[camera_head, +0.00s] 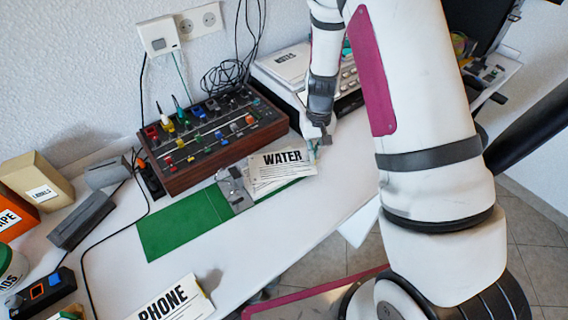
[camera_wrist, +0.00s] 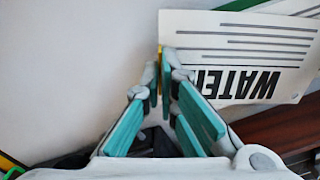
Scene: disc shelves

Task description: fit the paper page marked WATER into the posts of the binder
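The paper page marked WATER (camera_head: 284,160) is over the right part of the green binder (camera_head: 187,222), its left end near the binder's metal post mechanism (camera_head: 236,190). Whether its holes sit on the posts cannot be seen. My gripper (camera_head: 319,142) is at the page's right end. In the wrist view the page (camera_wrist: 240,52) appears upside down, with a small yellow piece (camera_wrist: 160,52) at its near edge. My gripper's teal fingers (camera_wrist: 162,72) are close together at that edge, appearing shut on it.
A wood-sided control panel (camera_head: 215,138) stands behind the binder, and a grey-white machine (camera_head: 290,70) is behind my gripper. A page marked PHONE (camera_head: 172,302) lies at the front. Boxes and cables are at the left.

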